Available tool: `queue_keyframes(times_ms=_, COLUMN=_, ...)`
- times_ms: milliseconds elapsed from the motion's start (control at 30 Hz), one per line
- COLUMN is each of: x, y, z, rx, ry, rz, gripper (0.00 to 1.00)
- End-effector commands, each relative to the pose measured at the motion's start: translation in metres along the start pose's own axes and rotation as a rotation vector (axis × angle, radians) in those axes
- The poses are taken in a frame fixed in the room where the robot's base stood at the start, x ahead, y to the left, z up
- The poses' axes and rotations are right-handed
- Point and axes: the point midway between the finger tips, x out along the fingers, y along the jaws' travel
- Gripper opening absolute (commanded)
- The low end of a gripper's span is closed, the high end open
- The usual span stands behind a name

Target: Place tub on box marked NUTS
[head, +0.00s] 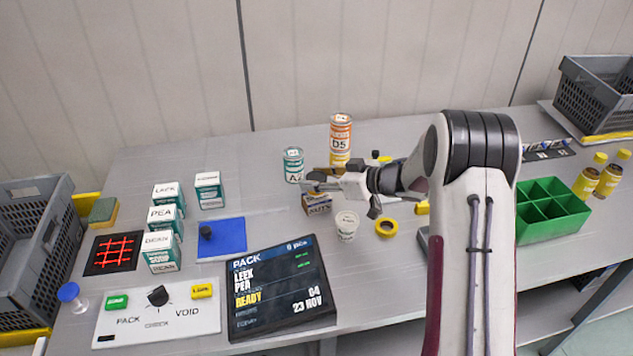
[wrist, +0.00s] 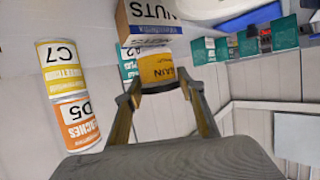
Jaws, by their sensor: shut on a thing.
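The small box marked NUTS (head: 318,204) stands on the table, below my gripper (head: 322,182). It also shows at the top of the wrist view (wrist: 150,14). In the wrist view my gripper (wrist: 157,84) is shut on a small yellow-labelled tub (wrist: 158,68), with one finger on each side. The tub is close to the NUTS box and appears above it. I cannot tell whether they touch. In the head view the gripper mostly hides the tub.
Stacked cans D5 and C7 (head: 341,140) stand behind the gripper, with a teal can (head: 293,165) to their left. A white cup (head: 347,226) and a yellow tape ring (head: 386,227) are in front. A green divided tray (head: 548,208) is at right.

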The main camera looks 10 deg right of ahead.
Motion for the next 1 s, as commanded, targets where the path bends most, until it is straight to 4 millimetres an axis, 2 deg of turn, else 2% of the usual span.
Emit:
queue_keyframes(times_ms=133, x=0.0039, y=-0.0001, z=0.0094, rx=0.000, ry=0.000, rz=0.000, gripper=0.15)
queue_keyframes(times_ms=600, x=0.0054, y=0.0000, z=0.0131, rx=0.000, ry=0.000, rz=0.000, gripper=0.15)
queue_keyframes(times_ms=633, x=0.0054, y=0.0000, z=0.0133, rx=0.000, ry=0.000, rz=0.000, gripper=0.44)
queue_keyframes(times_ms=700, x=0.0053, y=-0.0001, z=0.0131, rx=0.000, ry=0.000, rz=0.000, gripper=0.56)
queue_keyframes(times_ms=1000, x=0.0053, y=-0.0001, z=0.0129, rx=-0.001, ry=0.000, rz=0.000, gripper=0.56)
